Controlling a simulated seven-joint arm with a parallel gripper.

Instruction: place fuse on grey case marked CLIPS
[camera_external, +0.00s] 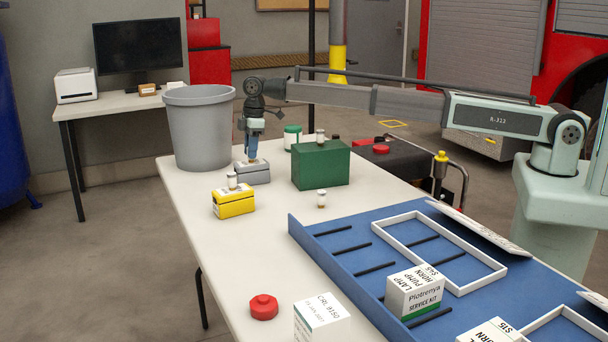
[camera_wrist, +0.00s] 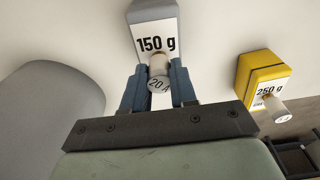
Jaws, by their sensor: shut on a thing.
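The grey case (camera_external: 252,175) stands on the white table, just in front of the grey bin. In the wrist view, the grey case (camera_wrist: 150,13) shows a white label reading "150 g"; I cannot read CLIPS on it. My gripper (camera_external: 253,155) points down over the grey case. In the wrist view, my gripper (camera_wrist: 158,78) is shut on a small white-and-tan fuse (camera_wrist: 159,67) with "20 A" on its end. The fuse overlaps the case's label there. I cannot tell whether the fuse touches the case; in the external view it is mostly hidden by the fingers.
A yellow case (camera_external: 233,204) with another fuse (camera_external: 232,181) on top stands close in front. The grey bin (camera_external: 200,130) is behind at left. A green box (camera_external: 321,165) stands to the right, with a lone fuse (camera_external: 321,198) near it.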

